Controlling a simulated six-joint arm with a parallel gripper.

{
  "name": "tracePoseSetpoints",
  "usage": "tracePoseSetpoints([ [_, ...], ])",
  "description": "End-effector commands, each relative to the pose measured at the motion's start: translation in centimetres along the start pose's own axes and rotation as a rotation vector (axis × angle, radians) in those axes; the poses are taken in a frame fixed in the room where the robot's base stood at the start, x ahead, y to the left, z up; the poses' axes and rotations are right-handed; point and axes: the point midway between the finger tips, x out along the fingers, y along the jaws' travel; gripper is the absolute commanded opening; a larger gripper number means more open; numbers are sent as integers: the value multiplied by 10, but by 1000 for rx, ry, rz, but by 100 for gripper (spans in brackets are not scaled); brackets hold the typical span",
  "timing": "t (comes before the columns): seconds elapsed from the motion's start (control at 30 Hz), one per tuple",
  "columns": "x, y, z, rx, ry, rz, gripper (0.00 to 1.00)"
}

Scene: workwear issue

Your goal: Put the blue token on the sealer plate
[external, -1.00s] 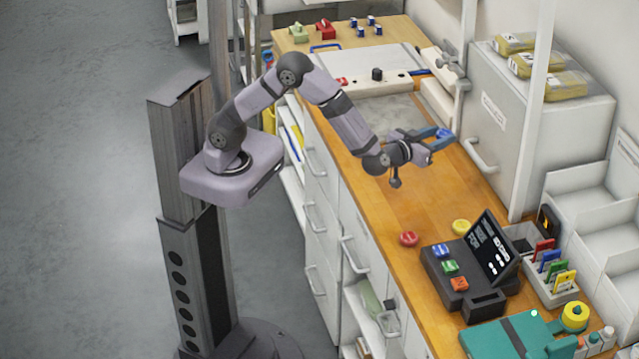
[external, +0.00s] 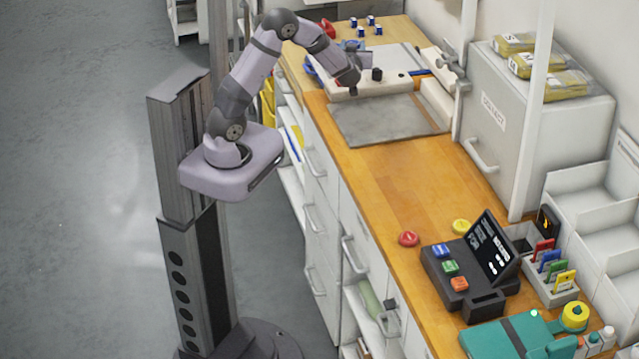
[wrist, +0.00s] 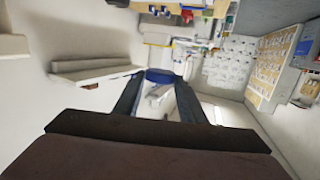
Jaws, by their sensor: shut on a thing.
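The blue token (wrist: 160,75) is between the fingertips of my gripper (wrist: 158,82) in the wrist view. My gripper is shut on it and holds it in the air. The grey sealer plate (external: 385,122) lies flat and bare on the counter. A white bar with a black knob (external: 377,74) stands along its far side. The token is apart from the plate.
A red token (external: 409,239) and a yellow token (external: 461,227) lie nearer on the counter, beside a dark console (external: 470,265) with coloured pieces. A grey cabinet (external: 525,120) stands right of the plate. Small blue-white blocks (external: 362,27) are at the far end. The wooden counter between plate and console is clear.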

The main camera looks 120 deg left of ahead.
Motion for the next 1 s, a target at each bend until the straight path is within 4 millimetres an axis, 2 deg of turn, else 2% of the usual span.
tracePoseSetpoints([
  [0.03, 15, -24, -9, -5, 1, -27, 5],
  [0.2, 49, -85, -26, -7, 1, -44, 5],
  [0.3, 62, -111, -33, -2, 0, -18, 5],
  [0.4, 67, -123, -35, 4, -1, 30, 5],
  [0.53, 66, -123, -33, 19, -3, 116, 5],
  [0.67, 58, -109, -26, 34, -3, 229, 5],
  [0.87, 32, -65, -7, 68, -6, 451, 5],
  [1.0, 3, -33, 11, 93, -7, 628, 5],
])
